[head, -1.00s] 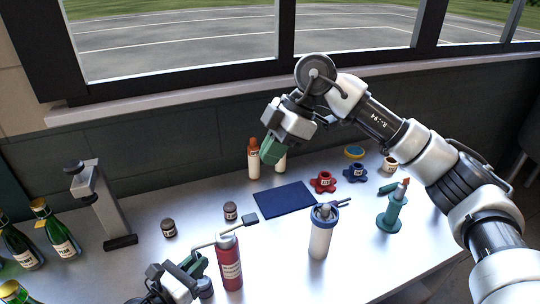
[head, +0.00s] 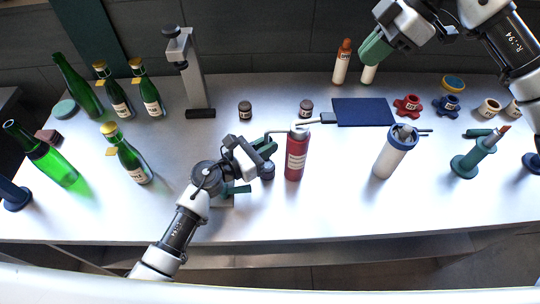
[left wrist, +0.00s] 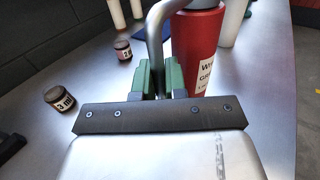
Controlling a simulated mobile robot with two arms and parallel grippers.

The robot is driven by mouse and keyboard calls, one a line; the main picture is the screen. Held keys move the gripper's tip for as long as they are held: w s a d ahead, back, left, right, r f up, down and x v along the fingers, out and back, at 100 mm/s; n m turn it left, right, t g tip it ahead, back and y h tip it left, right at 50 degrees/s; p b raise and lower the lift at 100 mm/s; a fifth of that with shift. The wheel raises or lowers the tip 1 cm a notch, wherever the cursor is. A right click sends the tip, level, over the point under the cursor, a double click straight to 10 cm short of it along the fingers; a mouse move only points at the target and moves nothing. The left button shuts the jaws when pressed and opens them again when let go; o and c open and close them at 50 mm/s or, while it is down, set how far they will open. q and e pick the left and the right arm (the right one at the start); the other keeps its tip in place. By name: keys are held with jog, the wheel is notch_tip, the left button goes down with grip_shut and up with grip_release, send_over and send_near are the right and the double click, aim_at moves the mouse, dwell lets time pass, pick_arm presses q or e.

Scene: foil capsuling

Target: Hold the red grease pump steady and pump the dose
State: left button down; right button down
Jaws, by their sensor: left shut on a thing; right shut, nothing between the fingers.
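The red grease pump (head: 295,160) stands upright on the table, with a white label, a thin bent spout tube on its left and a lever ending in a dark pad (head: 328,118) on its right. My left gripper (head: 267,146) is just left of the pump. In the left wrist view its green fingers (left wrist: 159,78) are shut around the grey tube beside the red body (left wrist: 199,45). A small dark jar (head: 267,170) stands below that gripper, partly hidden. My right gripper (head: 372,48) is shut and empty, raised at the back right, away from the pump.
A blue mat (head: 362,112) lies behind and right of the pump. A white-and-blue canister (head: 390,158) stands to its right. Two small jars (head: 245,110) (head: 306,107) stand behind. Several green bottles (head: 130,158) and a grey stand (head: 192,75) are at left.

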pick_arm(q)
jog(key=c, duration=1.1)
grip_release()
jog(key=shift+a, duration=0.1)
jog(key=v, duration=1.2)
jog(key=shift+s, duration=0.1)
